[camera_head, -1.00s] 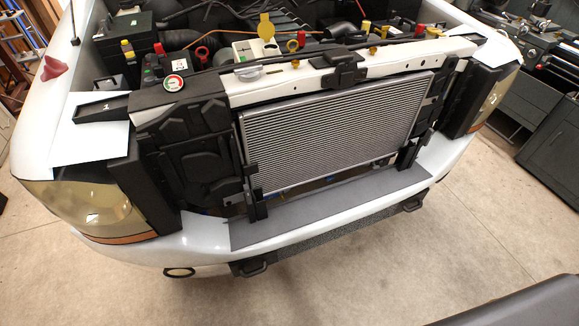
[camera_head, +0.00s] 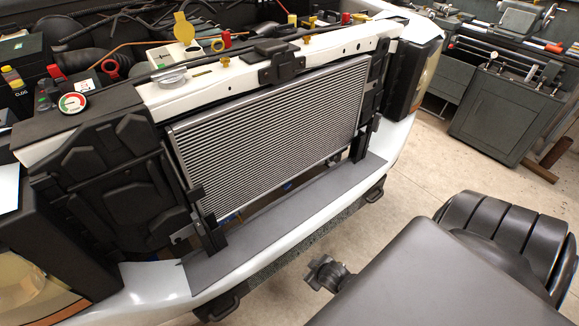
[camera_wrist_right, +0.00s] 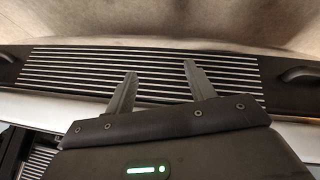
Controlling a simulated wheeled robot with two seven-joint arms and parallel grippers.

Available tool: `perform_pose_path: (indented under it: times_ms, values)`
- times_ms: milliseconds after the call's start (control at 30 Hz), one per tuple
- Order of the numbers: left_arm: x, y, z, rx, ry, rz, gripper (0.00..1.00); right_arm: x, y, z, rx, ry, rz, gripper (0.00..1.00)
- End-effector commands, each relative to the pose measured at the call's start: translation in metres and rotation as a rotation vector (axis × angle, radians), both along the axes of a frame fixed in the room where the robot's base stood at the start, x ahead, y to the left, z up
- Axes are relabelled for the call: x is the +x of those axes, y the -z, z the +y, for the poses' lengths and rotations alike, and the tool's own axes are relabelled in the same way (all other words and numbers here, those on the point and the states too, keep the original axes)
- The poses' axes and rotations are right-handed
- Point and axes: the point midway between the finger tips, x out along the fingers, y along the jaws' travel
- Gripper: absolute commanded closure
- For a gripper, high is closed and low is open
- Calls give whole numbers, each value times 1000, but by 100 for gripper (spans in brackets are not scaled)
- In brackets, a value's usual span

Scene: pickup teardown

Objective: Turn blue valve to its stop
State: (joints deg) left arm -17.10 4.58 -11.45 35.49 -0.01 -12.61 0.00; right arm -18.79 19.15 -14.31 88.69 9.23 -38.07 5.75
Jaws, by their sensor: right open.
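No valve can be made out clearly. Small patches of blue show in the dark gap below the radiator (camera_head: 268,130) in the head view, one blue spot (camera_head: 287,186) near the middle and another blue spot (camera_head: 231,217) at the lower left. They are too small to tell whether either is the blue valve. My right gripper (camera_wrist_right: 160,69) is open in the right wrist view. Its two fingers are apart and nothing shows between them; a slatted bumper strip (camera_wrist_right: 60,68) lies behind them. My left gripper is in neither view.
A grey flat panel (camera_head: 300,215) runs below the radiator, above the white bumper (camera_head: 155,285). Tow hooks (camera_head: 220,305) stick out under the bumper. My dark arm fills the lower right. Open concrete floor (camera_head: 410,200) lies right of the truck.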

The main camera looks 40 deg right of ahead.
Motion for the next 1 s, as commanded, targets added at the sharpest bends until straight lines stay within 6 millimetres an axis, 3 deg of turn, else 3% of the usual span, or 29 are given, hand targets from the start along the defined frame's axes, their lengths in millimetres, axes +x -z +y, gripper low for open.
perform_pose_path:
  times_ms: [33,267,400,700,833,1000]
  values:
    - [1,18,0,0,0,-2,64,16,-12,0,1,-3,-47,45]
    - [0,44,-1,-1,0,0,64,54,-89,9,25,-7,-190,45]
    - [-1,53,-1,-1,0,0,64,84,-127,-7,9,-17,-321,45]
    - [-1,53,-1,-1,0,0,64,141,-166,-69,-77,-52,-562,45]
    - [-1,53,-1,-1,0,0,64,151,-175,-82,-97,-65,-612,45]
    - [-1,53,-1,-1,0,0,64,155,-176,-84,-100,-65,-620,45]
